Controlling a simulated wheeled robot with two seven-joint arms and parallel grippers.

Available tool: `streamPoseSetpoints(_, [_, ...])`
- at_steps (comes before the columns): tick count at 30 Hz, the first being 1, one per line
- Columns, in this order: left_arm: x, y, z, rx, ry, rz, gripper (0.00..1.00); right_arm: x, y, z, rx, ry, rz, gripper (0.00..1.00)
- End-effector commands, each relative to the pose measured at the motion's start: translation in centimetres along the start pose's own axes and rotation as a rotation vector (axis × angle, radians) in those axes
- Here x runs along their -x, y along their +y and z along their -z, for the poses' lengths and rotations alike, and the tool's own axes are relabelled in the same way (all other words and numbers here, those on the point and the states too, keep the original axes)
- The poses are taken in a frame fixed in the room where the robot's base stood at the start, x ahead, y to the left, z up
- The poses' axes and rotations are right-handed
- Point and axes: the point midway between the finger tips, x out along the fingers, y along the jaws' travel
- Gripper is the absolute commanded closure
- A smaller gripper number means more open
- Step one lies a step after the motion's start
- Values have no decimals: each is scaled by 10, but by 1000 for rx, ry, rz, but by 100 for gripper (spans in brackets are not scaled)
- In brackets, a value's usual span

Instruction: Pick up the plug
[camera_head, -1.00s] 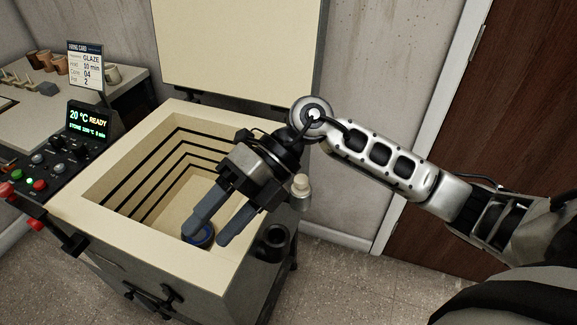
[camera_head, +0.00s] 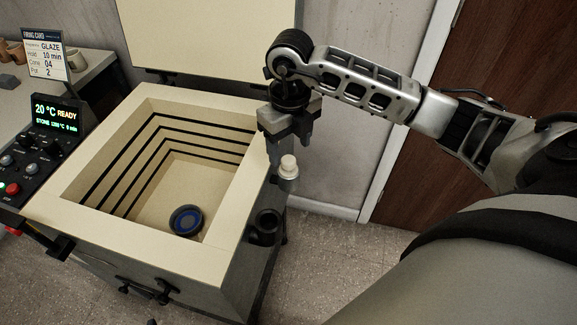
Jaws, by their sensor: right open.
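The plug (camera_head: 288,163) is a small cream-coloured piece with a rounded top. No contact with the plug is visible. My left gripper is not in view.
The kiln's lid (camera_head: 210,35) stands open behind it. A dark blue round dish (camera_head: 186,221) lies inside on the kiln floor. A control panel (camera_head: 45,150) is at the left.

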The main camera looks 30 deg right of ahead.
Motion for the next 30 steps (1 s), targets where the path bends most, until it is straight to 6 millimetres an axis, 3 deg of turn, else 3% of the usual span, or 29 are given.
streamPoseSetpoints(5, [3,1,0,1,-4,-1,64,-11,0,0,0,3,-1,37])
streamPoseSetpoints(15, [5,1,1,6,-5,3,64,-55,1,-2,0,2,-1,37])
streamPoseSetpoints(23, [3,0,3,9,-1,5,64,-58,1,-3,2,1,0,37])
streamPoseSetpoints(28, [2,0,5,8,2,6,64,-57,1,-3,1,0,-1,84])
streamPoseSetpoints(30, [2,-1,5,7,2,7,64,-57,1,-3,1,0,-1,86])
